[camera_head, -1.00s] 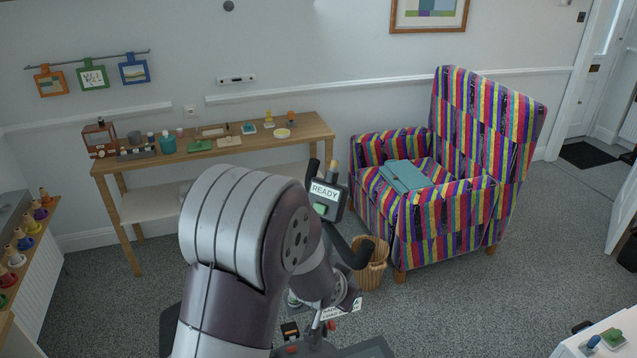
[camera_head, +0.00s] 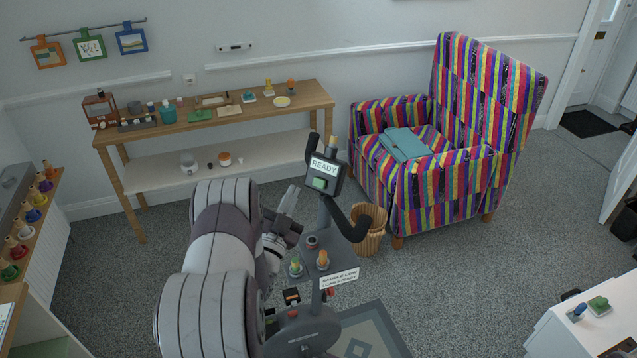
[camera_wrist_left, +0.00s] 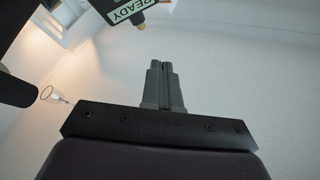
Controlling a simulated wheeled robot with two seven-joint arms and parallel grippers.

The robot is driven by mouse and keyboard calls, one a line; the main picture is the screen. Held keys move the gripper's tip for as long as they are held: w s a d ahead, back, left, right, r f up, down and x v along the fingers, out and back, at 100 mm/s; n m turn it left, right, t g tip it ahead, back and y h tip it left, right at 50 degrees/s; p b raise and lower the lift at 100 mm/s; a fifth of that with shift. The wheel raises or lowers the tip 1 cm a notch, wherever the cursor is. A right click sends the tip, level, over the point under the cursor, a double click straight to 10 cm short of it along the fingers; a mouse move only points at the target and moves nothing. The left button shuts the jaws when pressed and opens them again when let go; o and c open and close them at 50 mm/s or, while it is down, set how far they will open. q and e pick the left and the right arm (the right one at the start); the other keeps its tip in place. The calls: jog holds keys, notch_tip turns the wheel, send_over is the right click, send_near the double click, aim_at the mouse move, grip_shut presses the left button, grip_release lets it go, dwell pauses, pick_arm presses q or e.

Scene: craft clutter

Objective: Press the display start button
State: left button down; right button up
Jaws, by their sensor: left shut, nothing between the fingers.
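The dark display (camera_head: 327,174) reads READY and stands on the exercise bike's post. Its green start button (camera_head: 319,184) sits just below the lettering. My left gripper (camera_head: 293,188) is to the left of the display, slightly below it, with a visible gap between its tips and the button. Its fingers are together and empty. In the left wrist view the shut fingertips (camera_wrist_left: 163,66) point up, and part of the display (camera_wrist_left: 124,9) shows at the top edge; the button is not clear there. My right gripper is not in view.
The bike's black handlebar (camera_head: 352,240) curves beside the display. A control panel with knobs (camera_head: 322,262) and a saddle sign (camera_head: 339,279) lie below. A wooden table (camera_head: 225,119) with craft items stands behind, a striped armchair (camera_head: 470,110) and wicker basket (camera_head: 370,238) to the right.

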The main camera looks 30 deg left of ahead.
pick_arm(q)
jog(key=shift+w+f, duration=0.1)
jog(key=b, duration=0.5)
send_near(319, 183)
jog(key=w+a+r, duration=0.2)
jog(key=w+r, duration=0.2)
jog(key=shift+w+d, duration=0.1)
jog(key=shift+w, duration=0.2)
jog(key=shift+r, duration=0.1)
dwell(1.1)
jog(key=shift+w+b, duration=0.4)
jog(key=shift+b, duration=0.3)
